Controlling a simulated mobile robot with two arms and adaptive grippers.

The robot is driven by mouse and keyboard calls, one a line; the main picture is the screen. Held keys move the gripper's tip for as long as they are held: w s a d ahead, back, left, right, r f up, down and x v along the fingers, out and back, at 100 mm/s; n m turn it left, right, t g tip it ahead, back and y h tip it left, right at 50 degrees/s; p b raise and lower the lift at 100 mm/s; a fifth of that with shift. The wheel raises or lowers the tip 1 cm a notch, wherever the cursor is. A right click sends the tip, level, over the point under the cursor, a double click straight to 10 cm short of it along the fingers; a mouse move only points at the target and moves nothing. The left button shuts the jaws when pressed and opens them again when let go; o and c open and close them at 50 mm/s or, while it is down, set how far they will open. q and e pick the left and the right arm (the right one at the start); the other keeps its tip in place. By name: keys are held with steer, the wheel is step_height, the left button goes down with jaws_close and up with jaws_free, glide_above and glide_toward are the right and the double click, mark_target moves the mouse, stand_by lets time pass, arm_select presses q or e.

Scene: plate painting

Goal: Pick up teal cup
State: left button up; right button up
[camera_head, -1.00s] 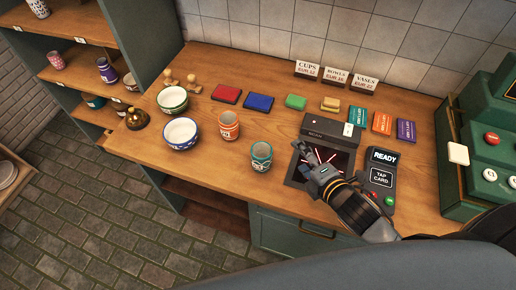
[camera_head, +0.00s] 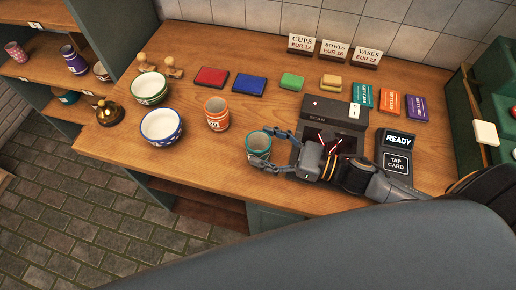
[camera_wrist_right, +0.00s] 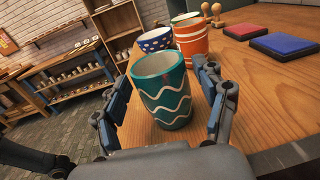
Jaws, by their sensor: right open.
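The teal cup (camera_head: 259,144), with white wavy lines, stands upright on the wooden counter, left of the scanner. My right gripper (camera_head: 268,150) is open, with its fingers reaching leftward on either side of the cup. In the right wrist view, the teal cup (camera_wrist_right: 162,92) stands between the two open fingers (camera_wrist_right: 163,112); a gap shows beside the left finger, and the right finger is close to the cup's side. I cannot tell if that finger touches it. My left gripper is not in view.
An orange cup (camera_head: 217,114) and a blue-patterned bowl (camera_head: 161,127) stand left of the teal cup. A green-banded bowl (camera_head: 149,89) is behind them. The scanner (camera_head: 334,110) and card reader (camera_head: 397,153) are to the right. Ink pads (camera_head: 249,84) lie farther back.

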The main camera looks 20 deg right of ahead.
mark_target(248, 142)
steer(key=p+x, duration=0.2)
steer(key=x, duration=0.3)
steer(key=shift+f, duration=0.1)
steer(key=shift+w+a+f, duration=0.2)
steer(key=shift+w+a, duration=0.05)
steer(key=shift+a, duration=0.05)
steer(key=c, duration=1.4)
jaws_close()
